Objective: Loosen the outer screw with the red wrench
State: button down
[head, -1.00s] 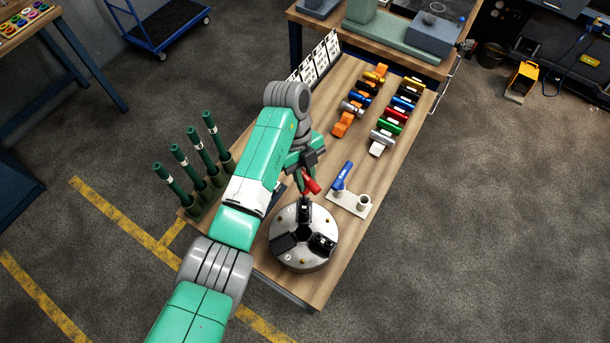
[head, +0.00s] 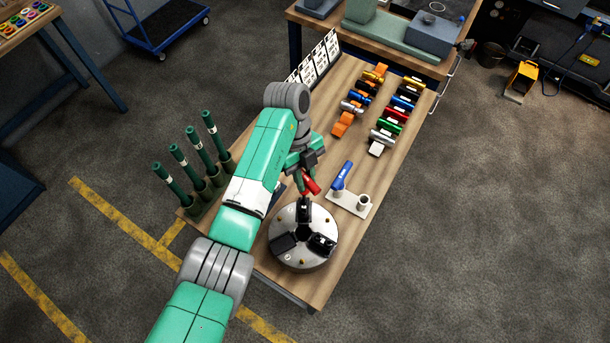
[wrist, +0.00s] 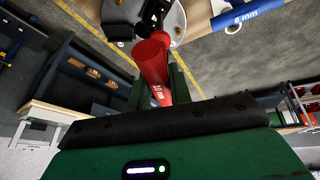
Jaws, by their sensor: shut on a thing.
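My gripper (head: 306,178) is shut on the red wrench (head: 311,186), just above the far edge of the round grey chuck (head: 283,256). In the wrist view the red wrench (wrist: 154,68) points away from my gripper toward the chuck (wrist: 172,18) and one of its black jaws. The chuck lies on the wooden bench with black jaws and small brass-coloured screws (head: 302,262) on its face. I cannot tell whether the wrench tip is seated in a screw; the tip is hidden.
A blue wrench (head: 342,176) stands in a pale holder (head: 349,202) right of my gripper; an empty socket is beside it. Several dark green rods (head: 172,186) stand at the bench's left edge. Two rows of coloured items (head: 396,116) lie farther back, near white cards (head: 318,62).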

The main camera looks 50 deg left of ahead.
jog(key=shift+f, duration=0.4)
jog(key=shift+r, duration=0.1)
dwell(0.5)
jog(key=shift+n+t+p, duration=0.3)
jog(key=shift+n+p, duration=0.1)
jog(key=shift+n, duration=0.2)
jog(key=shift+n+t+p, duration=0.3)
jog(key=shift+n+p, duration=0.3)
jog(key=shift+n, duration=0.1)
jog(key=shift+n, duration=0.3)
jog(key=shift+p, duration=0.5)
jog(key=shift+n+t+p, duration=0.6)
jog(key=shift+n+p, duration=0.15)
jog(key=shift+n, duration=0.45)
